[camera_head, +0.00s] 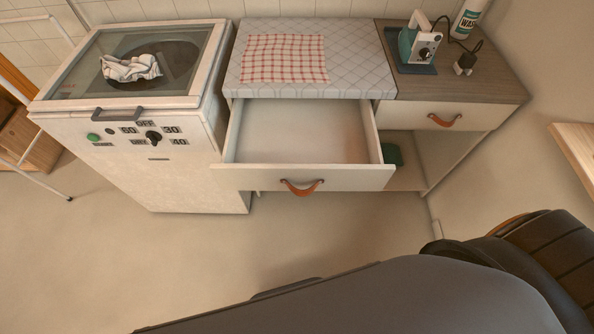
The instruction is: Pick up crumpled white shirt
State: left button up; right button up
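A crumpled white cloth with thin dark stripes (131,68), likely the shirt, lies bunched on top of the white washing machine (185,133) at the upper left. It rests on the machine's glass lid (95,48), over the dark round area below. Neither gripper shows in the head view. A large dark grey part of my own body or arm fills the lower right, and no fingers are visible on it.
An empty drawer (300,177) with a leather pull stands open beside the machine. Above it, a red checked cloth (284,58) lies on a quilted pad (360,63). An iron (420,42) and a bottle (468,20) stand at right. The floor in front is clear.

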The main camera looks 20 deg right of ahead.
aim_at(146, 66)
jog(key=i+j+u, duration=0.2)
jog(key=j, duration=0.35)
jog(key=i+j+u, duration=0.2)
jog(key=i+j, duration=0.25)
jog(key=i+j+u, duration=0.2)
jog(key=i+j, duration=0.2)
jog(key=j, duration=0.15)
